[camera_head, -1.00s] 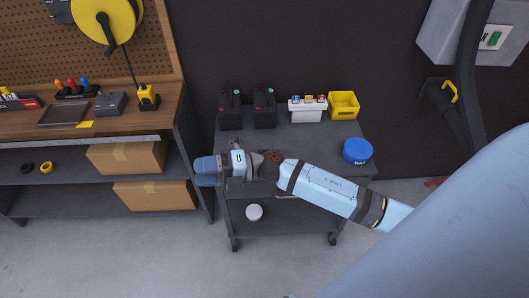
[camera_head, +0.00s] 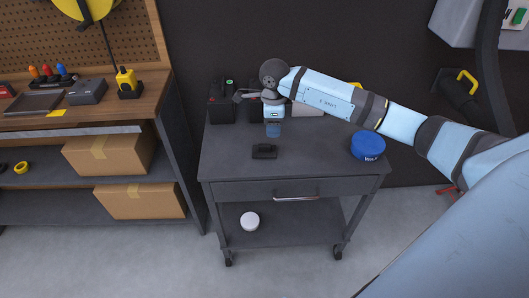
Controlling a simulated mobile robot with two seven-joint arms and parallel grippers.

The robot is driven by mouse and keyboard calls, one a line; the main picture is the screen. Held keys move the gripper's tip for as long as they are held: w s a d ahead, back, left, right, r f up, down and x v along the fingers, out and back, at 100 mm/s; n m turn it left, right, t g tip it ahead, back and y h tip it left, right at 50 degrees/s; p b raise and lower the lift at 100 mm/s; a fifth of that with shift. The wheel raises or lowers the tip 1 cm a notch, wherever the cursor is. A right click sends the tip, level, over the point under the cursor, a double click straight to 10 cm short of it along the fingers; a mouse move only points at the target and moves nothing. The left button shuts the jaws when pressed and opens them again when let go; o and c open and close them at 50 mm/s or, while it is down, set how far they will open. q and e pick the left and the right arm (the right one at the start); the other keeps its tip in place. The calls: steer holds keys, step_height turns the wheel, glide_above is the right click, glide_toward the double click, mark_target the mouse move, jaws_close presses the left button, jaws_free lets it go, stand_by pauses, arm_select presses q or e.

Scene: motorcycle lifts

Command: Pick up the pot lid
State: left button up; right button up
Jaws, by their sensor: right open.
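A small dark object (camera_head: 264,152) with a raised top lies on the bare front part of the cart top. It may be the pot lid, but it is too small and dark to be sure. A flat white round thing (camera_head: 250,221) sits on the cart's lower shelf. My right gripper (camera_head: 273,130) hangs from the wrist and points down, just behind and above the dark object, with a small gap showing in the picture. It is open and holds nothing that I can see. My left gripper is out of view.
The grey cart (camera_head: 222,168) has a drawer handle in front. Dark batteries (camera_head: 221,104) stand at its back left, partly behind my wrist. A blue round tub (camera_head: 368,146) stands at its right edge. A wooden workbench (camera_head: 140,108) with tools is at the left.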

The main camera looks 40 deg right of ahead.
mark_target(265, 149)
steer(key=f, duration=0.8)
steer(key=shift+a+f+b, duration=0.15)
steer(key=shift+a+b, duration=0.2)
jaws_close()
